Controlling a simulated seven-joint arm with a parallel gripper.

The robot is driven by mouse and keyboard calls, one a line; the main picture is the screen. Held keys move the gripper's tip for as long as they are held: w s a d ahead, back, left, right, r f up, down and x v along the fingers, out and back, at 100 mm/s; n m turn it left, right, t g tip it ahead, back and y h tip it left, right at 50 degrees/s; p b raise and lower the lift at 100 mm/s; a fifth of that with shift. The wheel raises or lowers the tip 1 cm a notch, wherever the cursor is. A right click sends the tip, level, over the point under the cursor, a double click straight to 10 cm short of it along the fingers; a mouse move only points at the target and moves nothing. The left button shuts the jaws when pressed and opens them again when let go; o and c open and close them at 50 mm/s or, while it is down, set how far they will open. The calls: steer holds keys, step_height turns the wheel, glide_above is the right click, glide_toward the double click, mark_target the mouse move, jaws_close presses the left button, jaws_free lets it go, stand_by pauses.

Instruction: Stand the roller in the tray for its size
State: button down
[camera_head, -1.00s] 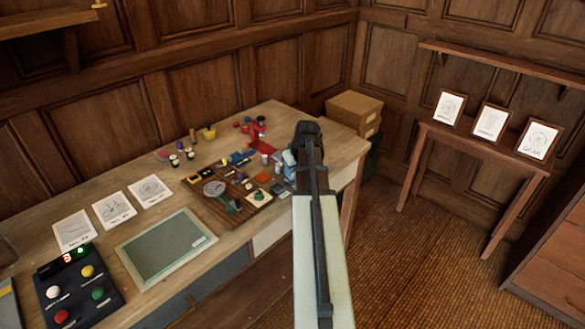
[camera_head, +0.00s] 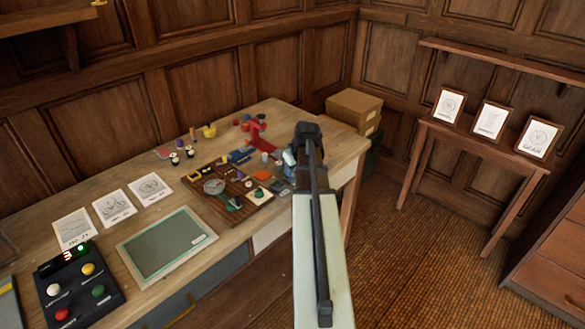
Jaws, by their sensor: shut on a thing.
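My gripper (camera_head: 288,163) is at the right end of the desk, above a wooden board (camera_head: 225,212) crowded with small parts. It is mostly hidden behind my own arm, and only a pale blue part and dark pieces show. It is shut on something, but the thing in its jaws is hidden. I cannot pick out the roller for certain. A small pale cylinder (camera_head: 264,157) stands left of my gripper. The small trays on the board are too small to tell apart by size.
A red stand (camera_head: 256,128) is behind the board. A green-grey mat (camera_head: 165,243), paper drawings (camera_head: 114,207) and a button box (camera_head: 78,287) lie to the left. Cardboard boxes (camera_head: 353,108) are beyond the desk's right end.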

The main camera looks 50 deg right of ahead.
steer(key=c, duration=0.5)
jaws_free()
steer(key=shift+r, duration=3.5)
